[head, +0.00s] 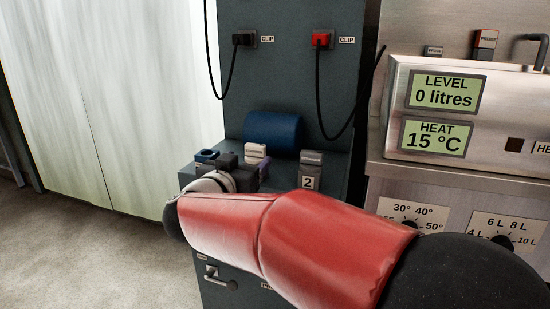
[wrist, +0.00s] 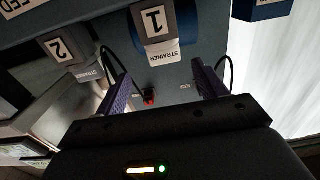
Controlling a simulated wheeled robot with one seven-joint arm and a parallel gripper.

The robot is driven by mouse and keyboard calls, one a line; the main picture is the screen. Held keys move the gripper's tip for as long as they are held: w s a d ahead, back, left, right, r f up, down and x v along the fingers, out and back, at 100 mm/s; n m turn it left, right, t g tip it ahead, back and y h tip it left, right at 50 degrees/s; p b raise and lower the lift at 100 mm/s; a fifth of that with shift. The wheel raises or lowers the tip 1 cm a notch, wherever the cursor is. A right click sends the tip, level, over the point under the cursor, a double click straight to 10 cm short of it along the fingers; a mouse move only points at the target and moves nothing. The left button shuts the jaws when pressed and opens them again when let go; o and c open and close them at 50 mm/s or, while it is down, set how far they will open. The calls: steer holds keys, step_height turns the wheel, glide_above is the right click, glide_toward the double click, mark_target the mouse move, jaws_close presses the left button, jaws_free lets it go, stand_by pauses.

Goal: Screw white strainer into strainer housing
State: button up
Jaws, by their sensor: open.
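The white strainer (wrist: 163,56) shows upside down in the wrist view, against the grey block marked 1 (wrist: 155,20), which looks like its housing. I cannot tell how firmly it sits there. In the head view the white strainer (head: 255,151) stands on the dark ledge, just beyond my gripper (head: 248,168). In the wrist view my gripper (wrist: 149,57) is open, its two purple fingers apart, with the white strainer between their tips in the picture. I see no contact. My red arm and wrist hide block 1 in the head view.
A grey strainer (head: 311,157) stands at the block marked 2 (head: 308,183), to the right. A blue part (head: 207,156) is at left. A blue roller (head: 272,131) lies behind. Black cables hang from the clip panel (head: 290,75). A metal unit (head: 470,105) stands right.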

mark_target(254, 149)
steer(key=x, duration=0.7)
steer(key=shift+w+a, duration=0.3)
steer(key=c, duration=1.1)
steer(key=shift+r, duration=0.1)
step_height(254, 149, up, 20)
steer(key=p, duration=0.4)
